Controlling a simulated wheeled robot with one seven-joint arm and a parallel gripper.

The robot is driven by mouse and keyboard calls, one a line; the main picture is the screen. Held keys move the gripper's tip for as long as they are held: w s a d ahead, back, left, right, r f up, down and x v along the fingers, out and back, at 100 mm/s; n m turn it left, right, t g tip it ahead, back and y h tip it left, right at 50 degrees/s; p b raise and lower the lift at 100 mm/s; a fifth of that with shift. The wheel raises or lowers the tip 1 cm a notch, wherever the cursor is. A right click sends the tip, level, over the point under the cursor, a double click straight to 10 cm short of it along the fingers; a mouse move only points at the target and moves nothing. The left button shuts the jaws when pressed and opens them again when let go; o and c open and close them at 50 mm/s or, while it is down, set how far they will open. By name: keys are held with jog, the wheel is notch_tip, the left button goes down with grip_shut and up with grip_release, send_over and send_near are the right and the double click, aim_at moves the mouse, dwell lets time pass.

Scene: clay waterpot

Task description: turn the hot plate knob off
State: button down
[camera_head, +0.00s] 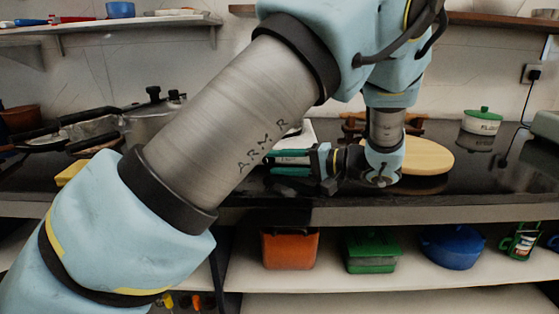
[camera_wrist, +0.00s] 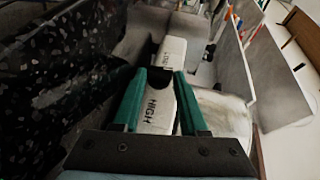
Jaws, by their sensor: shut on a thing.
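The hot plate (camera_wrist: 207,105) is white and shows in the wrist view with its front face carrying the words HIGH and LOW. Its dark knob (camera_wrist: 158,77) sits between those words. The green fingers of my gripper (camera_wrist: 161,74) are on either side of the knob and shut on it. In the head view my gripper (camera_head: 272,160) reaches left at the counter, with its green fingers in front of the white hot plate (camera_head: 308,131).
The black counter (camera_head: 480,172) holds a round wooden board (camera_head: 428,158) and a white pot with a green lid (camera_head: 481,121) to the right. Metal pots (camera_head: 150,120) stand at the left. A shelf below holds orange, green and blue containers.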

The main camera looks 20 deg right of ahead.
jog(key=shift+f+t, duration=0.1)
jog(key=shift+t, duration=0.2)
dwell(0.4)
jog(key=shift+c, duration=2.2)
grip_release()
jog(key=shift+f, duration=0.1)
